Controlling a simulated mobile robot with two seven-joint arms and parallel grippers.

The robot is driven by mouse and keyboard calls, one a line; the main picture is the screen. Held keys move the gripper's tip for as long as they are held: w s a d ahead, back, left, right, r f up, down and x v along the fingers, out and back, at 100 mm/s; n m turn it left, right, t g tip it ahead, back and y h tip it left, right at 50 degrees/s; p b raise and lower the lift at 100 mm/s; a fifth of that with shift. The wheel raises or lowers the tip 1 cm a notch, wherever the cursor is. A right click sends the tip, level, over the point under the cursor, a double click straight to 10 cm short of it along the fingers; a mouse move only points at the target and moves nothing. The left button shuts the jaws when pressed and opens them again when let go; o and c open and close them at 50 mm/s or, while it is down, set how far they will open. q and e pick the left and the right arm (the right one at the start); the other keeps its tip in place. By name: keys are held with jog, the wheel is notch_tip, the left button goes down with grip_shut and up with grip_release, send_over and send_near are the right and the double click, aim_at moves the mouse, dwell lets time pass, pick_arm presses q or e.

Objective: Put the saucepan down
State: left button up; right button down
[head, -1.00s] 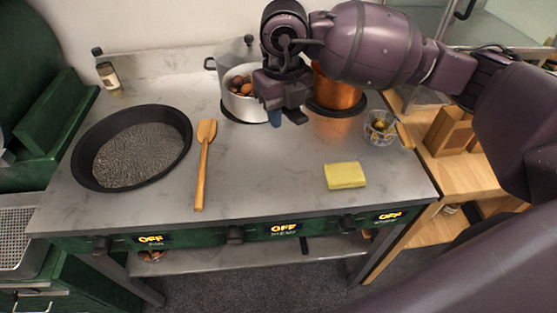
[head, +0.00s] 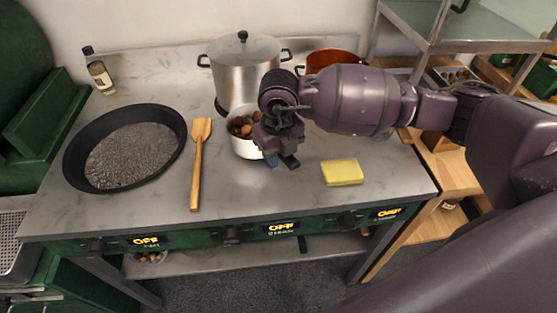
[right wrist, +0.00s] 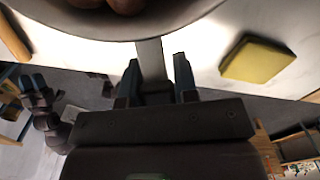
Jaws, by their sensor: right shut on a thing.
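The white saucepan (head: 243,147) holds several brown chestnuts (head: 241,126). It is upright at the middle of the counter, in front of the large steel pot; I cannot tell whether its base touches the counter. My right gripper (head: 280,160) is shut on its handle, on the pan's right side. In the right wrist view the pale handle (right wrist: 151,60) runs between the fingers (right wrist: 157,85), and the pan's underside and rim fill the top. My left gripper (right wrist: 34,84) shows small at the left of that view, too small to read; it is absent from the head view.
The steel pot (head: 238,72) stands behind the saucepan and a copper pot (head: 335,56) behind my right arm. A wooden spatula (head: 197,165) and black pan (head: 75,160) lie left, a yellow sponge (head: 342,172) right. The counter's front strip (head: 255,200) is clear.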

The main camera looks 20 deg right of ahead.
notch_tip(320, 180, down, 2)
jog(key=shift+w+f, duration=0.1)
pick_arm(q)
jog(key=shift+w, duration=0.25)
jog(key=shift+s, duration=0.15)
jog(key=shift+s+f, duration=0.1)
jog(key=shift+s, duration=0.05)
pick_arm(e)
jog(key=c, duration=0.9)
grip_release()
notch_tip(320, 180, up, 11)
jog(key=shift+p, duration=0.45)
pick_arm(q)
jog(key=shift+s+a, duration=0.1)
jog(key=shift+s, duration=0.2)
pick_arm(e)
jog(key=shift+r, duration=0.55)
pick_arm(q)
jog(key=shift+r, duration=0.2)
